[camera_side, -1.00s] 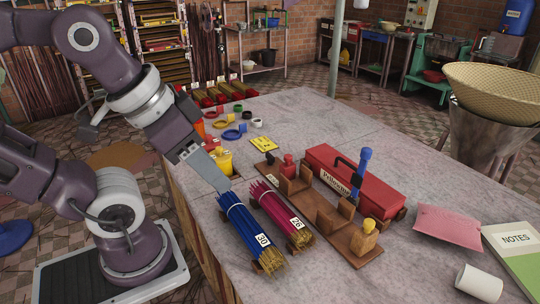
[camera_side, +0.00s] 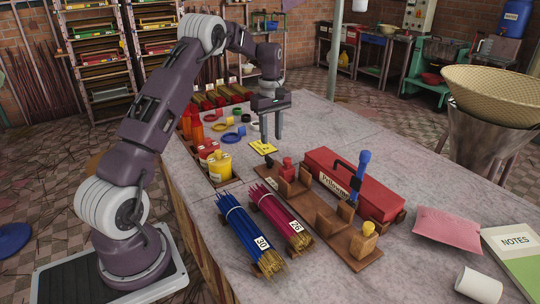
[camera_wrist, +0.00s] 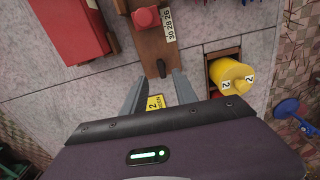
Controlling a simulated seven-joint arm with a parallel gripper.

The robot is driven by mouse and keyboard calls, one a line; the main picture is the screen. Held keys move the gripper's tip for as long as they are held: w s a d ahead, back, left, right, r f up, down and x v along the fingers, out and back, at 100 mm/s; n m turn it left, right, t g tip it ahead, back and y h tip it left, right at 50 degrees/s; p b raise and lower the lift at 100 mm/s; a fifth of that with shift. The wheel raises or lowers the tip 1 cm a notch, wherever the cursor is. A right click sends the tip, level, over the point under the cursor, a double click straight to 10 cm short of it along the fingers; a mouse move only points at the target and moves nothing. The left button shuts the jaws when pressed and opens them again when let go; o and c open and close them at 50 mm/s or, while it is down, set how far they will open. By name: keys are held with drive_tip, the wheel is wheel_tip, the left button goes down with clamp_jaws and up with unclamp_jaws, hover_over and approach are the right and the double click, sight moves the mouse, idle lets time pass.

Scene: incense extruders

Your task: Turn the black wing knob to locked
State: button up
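The black wing knob (camera_side: 270,158) sits at the far-left end of the long wooden board (camera_side: 324,222). In the wrist view the small dark knob (camera_wrist: 161,67) is on the board, below the red knob in the picture. Its wing direction and any locked mark are too small to read. My gripper (camera_side: 271,138) points down above the table, just beyond that end of the board. It is open and empty. In the wrist view its two grey fingers (camera_wrist: 160,76) are spread to either side of the black knob's line, and I cannot tell their height above it.
A red knob (camera_side: 288,169) stands beside the black one. A yellow card (camera_side: 263,147) lies near the fingers. The red toolbox (camera_side: 352,182), blue-handled lever (camera_side: 361,172), and blue (camera_side: 243,231) and magenta (camera_side: 281,213) stick bundles flank the board. Yellow container (camera_side: 220,166) stands left.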

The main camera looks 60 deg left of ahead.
sight(270, 158)
drive_tip(key=f, duration=0.5)
drive_tip(key=a+f, duration=0.1)
drive_tip(key=f, duration=0.2)
drive_tip(key=shift+f, duration=0.2)
clamp_jaws()
